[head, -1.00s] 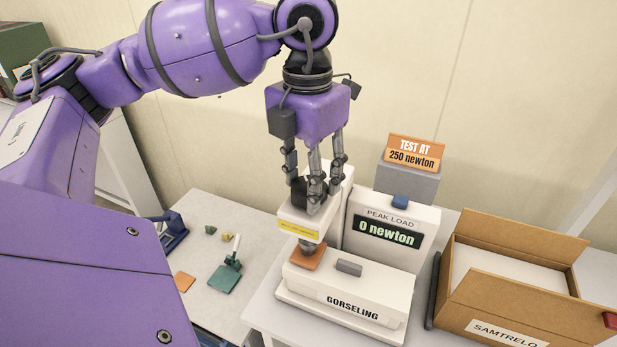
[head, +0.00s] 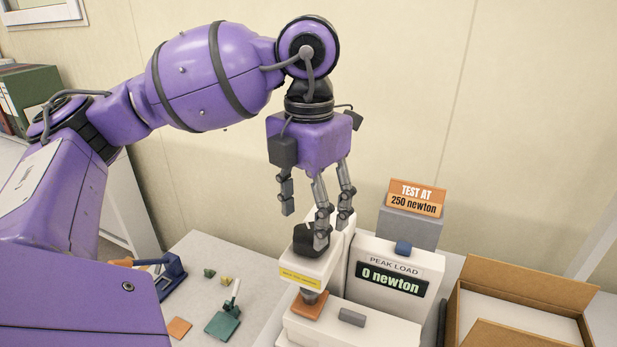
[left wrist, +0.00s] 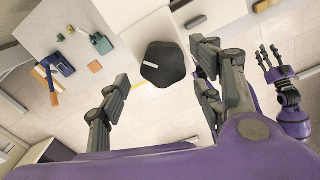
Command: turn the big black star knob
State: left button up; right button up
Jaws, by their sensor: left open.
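The big black star knob (head: 306,240) sits on top of the white tester arm (head: 318,262), above a dark presser on an orange pad (head: 309,304). In the left wrist view the knob (left wrist: 164,68) shows nearly from above, with a pale mark on it, between my spread fingers. My left gripper (head: 315,218) is open above the knob, pointing down. One fingertip overlaps the knob's right edge in the head view; I cannot tell whether it touches. My right gripper (left wrist: 275,62) shows small at the right of the left wrist view, its state unclear.
The display (head: 392,278) reads 0 newton. An orange sign (head: 416,198) says TEST AT 250 newton. An open cardboard box (head: 470,335) stands to the right. Small coloured pieces and a blue device (head: 172,270) lie on the table to the left.

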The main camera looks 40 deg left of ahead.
aim_at(308, 230)
pick_arm(q)
notch_tip(308, 230, up, 9)
dwell(0.3)
dwell(1.5)
